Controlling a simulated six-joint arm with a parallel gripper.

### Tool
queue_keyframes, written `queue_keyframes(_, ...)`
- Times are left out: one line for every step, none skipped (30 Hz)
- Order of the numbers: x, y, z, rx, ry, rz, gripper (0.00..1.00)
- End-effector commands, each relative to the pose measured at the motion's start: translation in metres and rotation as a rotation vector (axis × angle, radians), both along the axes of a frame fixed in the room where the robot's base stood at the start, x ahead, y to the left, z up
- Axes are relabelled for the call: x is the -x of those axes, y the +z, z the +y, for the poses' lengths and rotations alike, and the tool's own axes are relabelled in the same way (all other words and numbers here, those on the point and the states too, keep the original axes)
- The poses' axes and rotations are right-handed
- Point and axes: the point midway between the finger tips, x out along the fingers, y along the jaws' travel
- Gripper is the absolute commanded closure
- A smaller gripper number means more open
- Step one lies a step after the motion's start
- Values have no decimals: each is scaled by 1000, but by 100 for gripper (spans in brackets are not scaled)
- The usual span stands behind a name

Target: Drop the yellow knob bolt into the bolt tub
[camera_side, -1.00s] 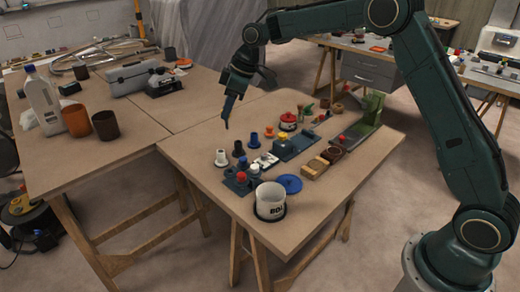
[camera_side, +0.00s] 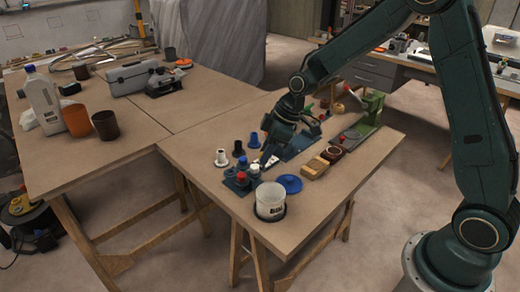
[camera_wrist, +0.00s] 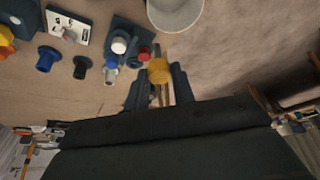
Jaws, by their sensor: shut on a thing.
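The yellow knob bolt (camera_wrist: 160,70) shows in the wrist view between the fingers of my gripper (camera_wrist: 160,88), which is shut on it. In the side view my gripper (camera_side: 268,158) is low over the near table, behind the bolt tub; the bolt is not clear there. The bolt tub (camera_side: 271,203) is a white, open-topped pot with dark lettering near the table's front corner. Part of its rim and inside shows at the top of the wrist view (camera_wrist: 177,14). The bolt is apart from the tub in that picture.
A dark block with red, white and blue knobs (camera_side: 241,181) stands left of the tub. A blue lid (camera_side: 288,184) lies to its right. Loose white (camera_side: 221,158) and black (camera_side: 239,149) knob bolts stand farther left.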

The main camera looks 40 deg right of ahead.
Motion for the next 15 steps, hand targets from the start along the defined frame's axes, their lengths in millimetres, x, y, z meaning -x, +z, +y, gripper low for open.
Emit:
queue_keyframes(9,-4,-1,2,-2,1,97)
queue_keyframes(14,-6,-2,3,-1,2,97)
queue_keyframes(19,-8,-2,5,-1,2,97)
queue_keyframes(22,-10,-3,8,-2,1,97)
queue_keyframes(26,-11,-4,9,-2,1,97)
queue_keyframes(30,-13,-4,11,-2,1,97)
queue_keyframes(32,-14,-4,12,-2,-1,97)
queue_keyframes(34,-15,-5,13,-2,0,97)
queue_keyframes(37,-16,-5,14,-1,0,97)
queue_keyframes(38,-16,-5,15,0,-1,97)
queue_keyframes(39,-17,-5,15,0,-1,97)
queue_keyframes(40,-17,-5,15,0,-1,97)
queue_keyframes(40,-18,-5,15,-1,-1,97)
queue_keyframes(41,-18,-5,15,-1,-1,97)
queue_keyframes(41,-18,-5,15,-1,-1,97)
